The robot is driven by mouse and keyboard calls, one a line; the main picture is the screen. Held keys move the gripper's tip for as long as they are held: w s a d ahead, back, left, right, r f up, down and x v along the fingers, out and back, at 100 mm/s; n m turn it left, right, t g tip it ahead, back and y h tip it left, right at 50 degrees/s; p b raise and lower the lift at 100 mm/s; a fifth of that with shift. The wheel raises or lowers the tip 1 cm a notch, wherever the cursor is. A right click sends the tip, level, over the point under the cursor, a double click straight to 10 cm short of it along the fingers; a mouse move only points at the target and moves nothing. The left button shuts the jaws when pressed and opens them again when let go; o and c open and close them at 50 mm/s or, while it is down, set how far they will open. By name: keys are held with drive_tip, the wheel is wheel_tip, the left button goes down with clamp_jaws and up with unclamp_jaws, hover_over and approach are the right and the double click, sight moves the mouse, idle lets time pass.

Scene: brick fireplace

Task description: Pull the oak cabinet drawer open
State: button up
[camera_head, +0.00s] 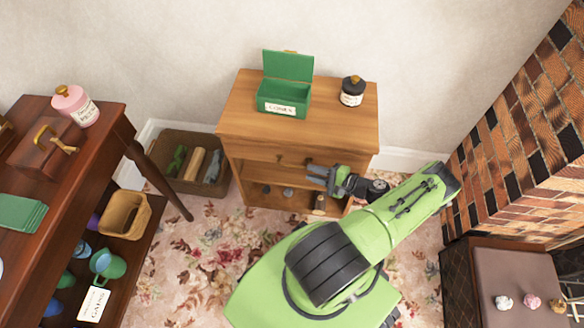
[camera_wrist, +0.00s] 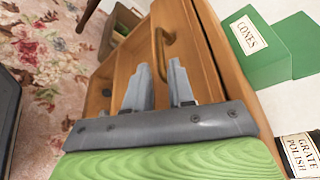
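The oak cabinet (camera_head: 235,115) stands against the wall, with its drawer front (camera_head: 262,153) below the top and an open shelf under it. My gripper (camera_head: 312,172) is in front of the drawer. In the wrist view its two grey fingers (camera_wrist: 162,72) are apart, with the handle's near end showing in the gap between them. I cannot tell whether they touch it. The drawer looks closed.
A green open box (camera_head: 285,97) and a dark jar (camera_head: 352,92) stand on the cabinet top. A basket (camera_head: 186,160) is on the floor to the left. A dark table (camera_head: 100,150) is at far left; the brick fireplace (camera_head: 520,140) is at right.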

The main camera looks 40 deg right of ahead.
sight(298, 168)
drive_tip(key=b+x, duration=0.1)
drive_tip(key=x, duration=0.7)
drive_tip(key=shift+w+f, duration=0.1)
drive_tip(key=shift+w, duration=0.05)
clamp_jaws()
